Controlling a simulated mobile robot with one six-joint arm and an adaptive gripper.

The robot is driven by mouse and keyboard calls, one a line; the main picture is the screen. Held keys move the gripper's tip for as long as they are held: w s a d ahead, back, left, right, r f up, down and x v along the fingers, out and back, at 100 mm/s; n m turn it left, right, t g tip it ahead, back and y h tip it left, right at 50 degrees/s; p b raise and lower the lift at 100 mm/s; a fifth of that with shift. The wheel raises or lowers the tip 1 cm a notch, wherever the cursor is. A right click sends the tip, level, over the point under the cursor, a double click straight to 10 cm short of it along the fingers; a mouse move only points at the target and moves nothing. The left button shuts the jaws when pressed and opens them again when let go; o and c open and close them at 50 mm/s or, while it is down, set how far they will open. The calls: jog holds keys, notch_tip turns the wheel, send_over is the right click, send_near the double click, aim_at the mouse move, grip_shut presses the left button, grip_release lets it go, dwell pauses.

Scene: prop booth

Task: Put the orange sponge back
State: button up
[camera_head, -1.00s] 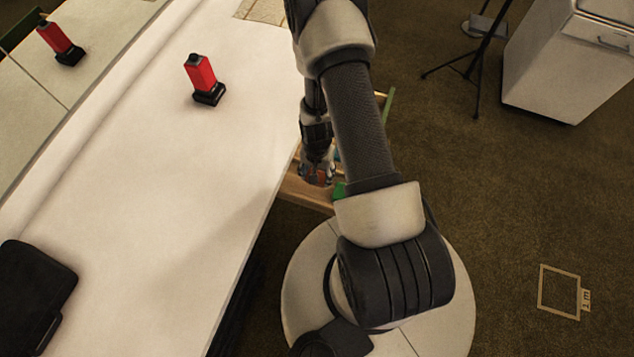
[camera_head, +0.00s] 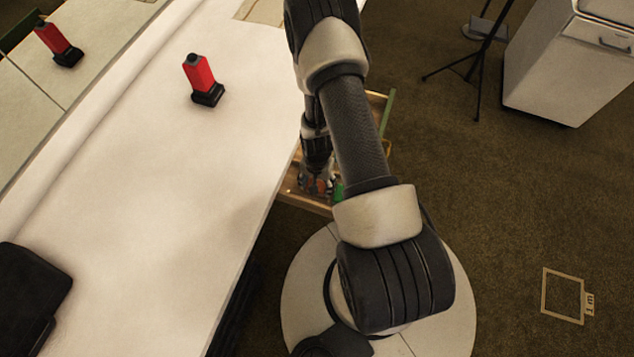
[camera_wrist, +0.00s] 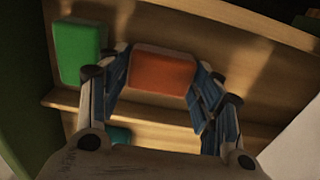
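My gripper (camera_head: 317,183) reaches down beside the table into an open wooden drawer (camera_head: 306,202). In the wrist view my gripper (camera_wrist: 160,76) has its two blue-padded fingers against the left and right sides of the orange sponge (camera_wrist: 163,71). It looks shut on the sponge. The sponge is in or just above the drawer compartment beyond a wooden divider (camera_wrist: 160,113); I cannot tell whether it touches the floor. A green block (camera_wrist: 79,53) is in the same compartment, to the left of the sponge and apart from it.
A teal thing (camera_wrist: 119,134) shows partly in the nearer compartment, mostly hidden by my gripper. On the white table (camera_head: 150,190) stand a red-and-black bottle-like object (camera_head: 201,78) and a black case (camera_head: 28,298). A white cabinet (camera_head: 560,65) and a tripod (camera_head: 482,60) stand on the floor at right.

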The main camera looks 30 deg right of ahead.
jog(key=shift+r, duration=0.1)
jog(key=w+a+r+n+t+p, duration=0.1)
jog(key=a+r+n+p, duration=0.1)
jog(key=r, duration=1.7)
jog(key=w+a+r+n+t+p, duration=0.1)
jog(key=a+r+n+p, duration=0.15)
jog(key=r, duration=1.55)
jog(key=s+a+r+n+t, duration=0.1)
jog(key=s+a+r+n, duration=0.2)
jog(key=s+r, duration=0.5)
jog(key=s+a+r+n+t, duration=0.1)
jog(key=s+a+r+n, duration=0.2)
jog(key=s+r, duration=0.5)
jog(key=shift+a+r+t, duration=0.3)
jog(key=shift+r, duration=0.1)
